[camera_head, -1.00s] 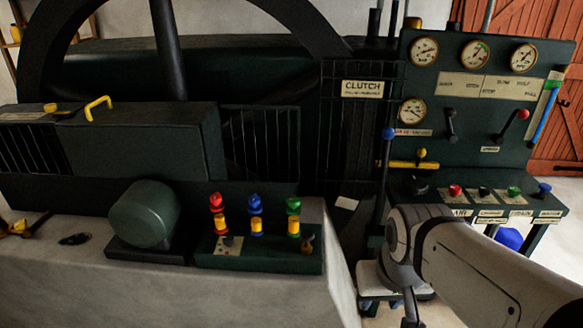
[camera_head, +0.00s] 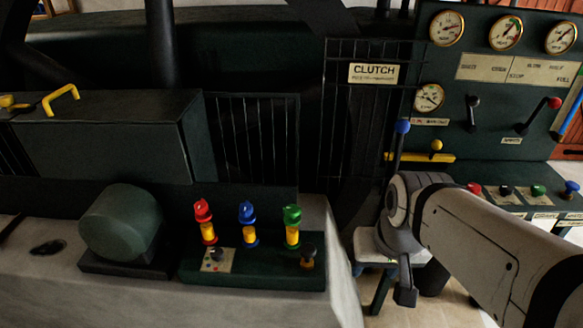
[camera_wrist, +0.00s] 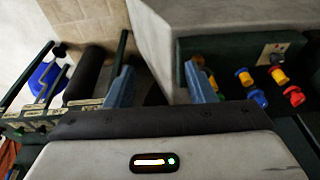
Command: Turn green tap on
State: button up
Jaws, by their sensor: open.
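The green tap (camera_head: 292,215) stands upright on a yellow body at the right of a row of three on a dark green block (camera_head: 253,280). The blue tap (camera_head: 247,212) is in the middle and the red tap (camera_head: 203,211) at the left. In the wrist view my gripper (camera_wrist: 158,68) has its two blue fingers spread apart with nothing between them. The right finger overlaps a yellow tap body (camera_wrist: 208,76), and the green top is largely hidden there. In the head view my arm is right of the block, and its fingers cannot be made out.
A rounded green housing (camera_head: 122,222) stands left of the taps, on a pale plinth (camera_head: 180,305). A small dark knob (camera_head: 307,252) is beside the green tap. A stool (camera_head: 376,246) is below my arm.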

aim_at(297, 214)
jog(key=shift+o, duration=0.3)
jog(key=w+a+f+m+y+b, duration=0.1)
jog(key=a+f+m+y+b, duration=0.3)
jog(key=a+f+m+b, duration=0.1)
jog(key=b+x, duration=0.2)
jog(key=x, duration=0.1)
jog(key=w+a+f+m+t+y+b, duration=0.1)
jog(key=w+a+f+m+y+b, duration=0.2)
jog(key=w+a+m+y+b, duration=0.35)
jog(key=w+d+m+t+b, duration=0.1)
jog(key=w+m+t+b, duration=0.2)
jog(key=w+m+b, duration=0.1)
jog(key=w+d+f+m+t+y+b, duration=0.1)
jog(key=w+m+t+b, duration=0.2)
jog(key=m, duration=0.3)
jog(key=w+m+t+b, duration=0.3)
jog(key=w+m+b, duration=0.1)
jog(key=m+b, duration=0.1)
jog(key=shift+w+d+f, duration=0.2)
jog(key=shift+w+d, duration=0.2)
jog(key=shift+w+m+t, duration=0.25)
jog(key=shift+t, duration=0.05)
jog(key=x, duration=0.3)
jog(key=b+x, duration=0.1)
jog(key=x, duration=0.3)
jog(key=shift+w+a+r, duration=0.1)
jog(key=shift+a+r, duration=0.1)
